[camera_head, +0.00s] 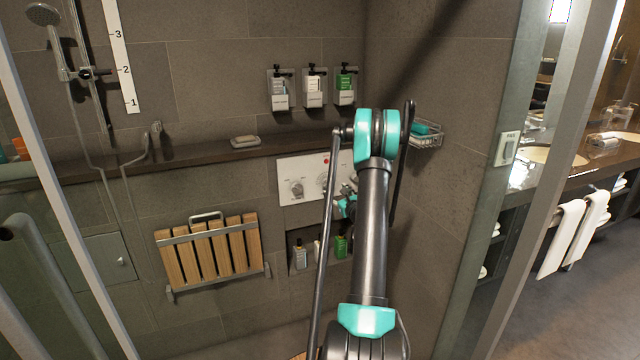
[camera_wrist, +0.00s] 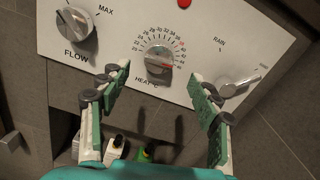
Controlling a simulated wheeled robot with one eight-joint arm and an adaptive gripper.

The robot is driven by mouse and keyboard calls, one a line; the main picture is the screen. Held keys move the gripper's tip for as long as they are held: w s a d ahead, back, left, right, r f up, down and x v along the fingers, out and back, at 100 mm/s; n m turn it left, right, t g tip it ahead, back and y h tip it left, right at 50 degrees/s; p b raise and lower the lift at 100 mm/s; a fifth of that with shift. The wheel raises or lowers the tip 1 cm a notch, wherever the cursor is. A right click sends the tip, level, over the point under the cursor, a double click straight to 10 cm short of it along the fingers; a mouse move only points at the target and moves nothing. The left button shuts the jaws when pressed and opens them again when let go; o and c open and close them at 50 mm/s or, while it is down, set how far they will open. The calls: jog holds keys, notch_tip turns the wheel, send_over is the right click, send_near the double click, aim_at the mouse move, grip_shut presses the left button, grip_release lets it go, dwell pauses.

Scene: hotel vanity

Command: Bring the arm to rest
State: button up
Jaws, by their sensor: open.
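My arm reaches up from the bottom of the head view and bends at a teal joint. My gripper shows there beside the arm, partly hidden by it. In the wrist view my gripper (camera_wrist: 157,88) is open, with nothing between its fingers. Its fingers point at the white shower control panel (camera_wrist: 115,30), which also shows in the head view (camera_head: 291,170). The heat knob (camera_wrist: 158,59) is just beyond the gap between the fingertips. The flow knob (camera_wrist: 75,23) is at the left and the rain lever (camera_wrist: 238,84) at the right. I see no clear contact.
A niche below the panel holds bottles, including a green bottle (camera_head: 341,245). A slatted wooden seat (camera_head: 208,252) is on the wall at left. A dark ledge (camera_head: 190,156) runs above the panel. A wire basket (camera_head: 427,138) hangs at right, near my arm. Dispensers (camera_head: 313,88) are above.

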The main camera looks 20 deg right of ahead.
jog(key=s+a+r+n+g+y, duration=0.1)
jog(key=s+a+n+g, duration=0.1)
jog(key=s+a+n, duration=0.5)
jog(key=s+a+r+n+g+y, duration=0.25)
jog(key=a+n, duration=0.35)
jog(key=a, duration=0.3)
jog(key=s+a+r+n+g+y, duration=0.1)
jog(key=s+a+n+g, duration=0.2)
jog(key=s+a+n, duration=0.4)
jog(key=s+f+n+g+h, duration=0.1)
jog(key=s+n, duration=0.3)
jog(key=s, duration=0.5)
jog(key=s+a+f+n+g+h, duration=0.1)
jog(key=s+f+n+g+h, duration=0.1)
jog(key=s, duration=0.7)
jog(key=s+a+f+n+g+h, duration=0.1)
jog(key=s+f+n+g+h, duration=0.1)
jog(key=s+n, duration=0.5)
notch_tip(320, 180, down, 3)
jog(key=s+g, duration=0.1)
jog(key=s, duration=0.1)
jog(key=shift+s+r, duration=0.2)
jog(key=shift+s, duration=0.2)
jog(key=shift+a, duration=0.15)
